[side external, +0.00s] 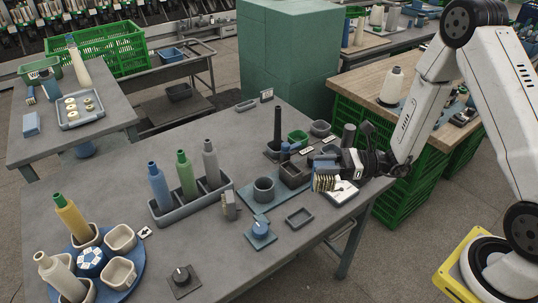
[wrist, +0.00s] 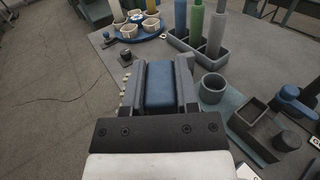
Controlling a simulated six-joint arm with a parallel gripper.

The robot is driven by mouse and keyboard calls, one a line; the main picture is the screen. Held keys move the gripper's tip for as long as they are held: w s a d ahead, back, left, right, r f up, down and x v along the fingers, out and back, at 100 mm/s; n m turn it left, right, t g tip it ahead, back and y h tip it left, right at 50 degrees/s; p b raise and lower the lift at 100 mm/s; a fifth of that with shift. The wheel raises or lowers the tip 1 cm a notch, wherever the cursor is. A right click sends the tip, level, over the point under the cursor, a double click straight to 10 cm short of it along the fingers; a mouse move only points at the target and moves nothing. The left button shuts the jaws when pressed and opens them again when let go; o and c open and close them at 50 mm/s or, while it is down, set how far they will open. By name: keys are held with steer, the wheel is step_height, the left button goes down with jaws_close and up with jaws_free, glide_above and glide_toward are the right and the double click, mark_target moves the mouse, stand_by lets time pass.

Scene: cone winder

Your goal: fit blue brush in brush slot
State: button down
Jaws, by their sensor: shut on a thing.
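My gripper (side external: 340,172) is shut on the blue brush (wrist: 160,85), whose blue back fills the space between the two grey fingers in the wrist view. A dark open rectangular box (side external: 294,173) stands just left of the brush in the side view, and also shows in the wrist view (wrist: 247,128). A shallow grey rectangular tray (side external: 300,217) lies empty in front. I cannot tell which of these is the brush slot.
A grey round cup (side external: 264,190) stands on a blue-grey mat beside the dark box. A blue knob (side external: 261,227) and a grey rack (side external: 163,215) with bottles are further left. The front middle of the table is mostly clear.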

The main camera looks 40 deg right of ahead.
steer(key=w+d+r+m+t+h, duration=0.2)
steer(key=w+d+m+t+h, duration=0.2)
steer(key=m+t+h, duration=0.1)
steer(key=shift+w+r+m+h, duration=0.2)
steer(key=shift+r+m+h, duration=0.1)
steer(key=shift+h, duration=0.4)
steer(key=shift+a, duration=0.15)
